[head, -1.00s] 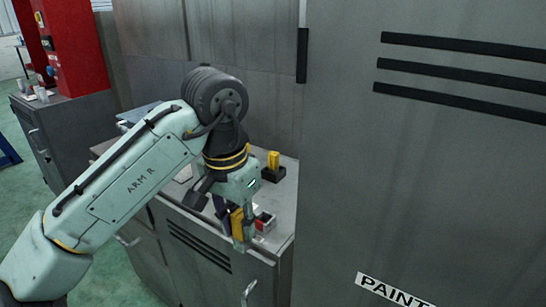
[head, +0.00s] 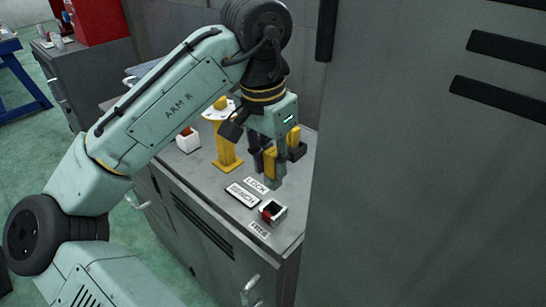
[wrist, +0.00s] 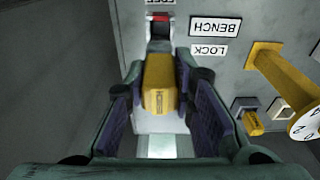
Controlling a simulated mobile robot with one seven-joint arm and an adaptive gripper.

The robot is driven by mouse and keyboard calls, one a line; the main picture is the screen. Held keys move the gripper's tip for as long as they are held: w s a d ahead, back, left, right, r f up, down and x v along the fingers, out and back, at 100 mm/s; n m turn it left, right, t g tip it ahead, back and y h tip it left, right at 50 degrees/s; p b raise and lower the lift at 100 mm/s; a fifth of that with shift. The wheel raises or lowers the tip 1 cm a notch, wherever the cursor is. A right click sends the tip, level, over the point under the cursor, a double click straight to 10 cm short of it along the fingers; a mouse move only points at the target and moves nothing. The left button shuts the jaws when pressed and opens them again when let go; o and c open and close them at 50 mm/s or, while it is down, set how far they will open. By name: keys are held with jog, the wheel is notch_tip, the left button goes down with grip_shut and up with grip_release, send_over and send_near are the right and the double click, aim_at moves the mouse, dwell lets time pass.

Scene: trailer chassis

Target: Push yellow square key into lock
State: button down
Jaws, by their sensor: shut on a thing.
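My gripper (head: 270,172) is shut on the yellow square key (head: 269,162), which shows between the two fingers in the wrist view (wrist: 160,82). The gripper points down above the bench top. A small square socket with white walls and a red part (head: 272,212) lies in front of the gripper in the head view; it also shows beyond the key at the top of the wrist view (wrist: 159,30). The key appears apart from this socket. White labels read LOCK (head: 256,185), BENCH (head: 242,195) and FREE (head: 259,229). The key's lower end is partly hidden by the fingers.
A yellow post with a round white dial (head: 226,150) stands left of the gripper. A second yellow block (head: 293,137) sits at a black holder (head: 298,152) behind it. A white box with red (head: 188,140) stands further left. A tall grey cabinet (head: 410,170) bounds the right.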

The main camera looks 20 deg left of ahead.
aim_at(272, 183)
jog(key=shift+f, duration=0.1)
jog(key=shift+f+b, duration=1.55)
jog(key=shift+f, duration=1.25)
jog(key=shift+p, duration=1.05)
jog(key=shift+f+b, duration=1)
jog(key=shift+f, duration=0.95)
jog(key=c, duration=1.3)
grip_release()
jog(key=shift+r, duration=0.1)
